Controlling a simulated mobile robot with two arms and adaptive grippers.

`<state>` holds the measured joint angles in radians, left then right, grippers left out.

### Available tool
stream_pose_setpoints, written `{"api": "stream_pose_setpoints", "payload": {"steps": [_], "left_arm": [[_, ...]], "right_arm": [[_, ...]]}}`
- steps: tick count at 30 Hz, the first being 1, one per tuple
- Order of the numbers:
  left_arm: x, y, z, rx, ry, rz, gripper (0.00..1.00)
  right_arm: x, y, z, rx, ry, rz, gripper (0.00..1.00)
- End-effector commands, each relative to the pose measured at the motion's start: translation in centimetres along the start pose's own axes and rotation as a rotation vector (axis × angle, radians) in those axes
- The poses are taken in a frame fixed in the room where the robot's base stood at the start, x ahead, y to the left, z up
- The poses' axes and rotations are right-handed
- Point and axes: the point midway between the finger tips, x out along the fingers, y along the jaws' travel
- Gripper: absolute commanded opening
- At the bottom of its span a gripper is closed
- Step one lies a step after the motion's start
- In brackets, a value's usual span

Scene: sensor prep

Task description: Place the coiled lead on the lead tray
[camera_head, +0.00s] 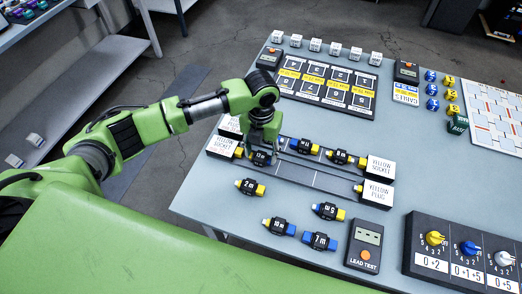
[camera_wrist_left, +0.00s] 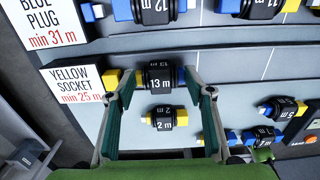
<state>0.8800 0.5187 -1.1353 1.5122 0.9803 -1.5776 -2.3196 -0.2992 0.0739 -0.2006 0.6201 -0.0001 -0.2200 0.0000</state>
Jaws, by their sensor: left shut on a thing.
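My left gripper (camera_head: 262,146) is shut on the coiled lead marked 13 m (camera_head: 261,158). In the left wrist view this lead (camera_wrist_left: 160,77) lies between the fingertips, its yellow end left and its blue end right. It is beside the yellow socket label block (camera_wrist_left: 75,88), at the left end of the grey lead tray (camera_head: 318,180). I cannot tell whether it touches the tray. Two other leads (camera_head: 304,146) (camera_head: 343,157) lie in the tray's far row. My right gripper is not in view.
Loose leads lie on the table in front of the tray: the 2 m lead (camera_head: 249,187) and several more. The lead test box (camera_head: 365,244) and a knob panel (camera_head: 455,255) stand at the front right. A numbered black board (camera_head: 325,85) lies behind.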

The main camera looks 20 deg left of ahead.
Motion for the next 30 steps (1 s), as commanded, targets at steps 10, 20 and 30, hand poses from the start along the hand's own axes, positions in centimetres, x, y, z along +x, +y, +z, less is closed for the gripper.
{"api": "stream_pose_setpoints", "payload": {"steps": [10, 20, 30], "left_arm": [[0.2, 0.0, 0.0, 0.0, 0.0, 0.0, 0.65], [-0.9, 0.0, 0.1, 0.0, -0.003, -0.002, 0.65], [-7.8, 0.0, 0.1, 0.0, -0.005, -0.002, 0.65]], "right_arm": [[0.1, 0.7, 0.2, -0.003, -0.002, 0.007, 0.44], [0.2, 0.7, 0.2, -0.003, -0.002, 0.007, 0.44], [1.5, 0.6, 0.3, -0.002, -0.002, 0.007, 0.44]]}}
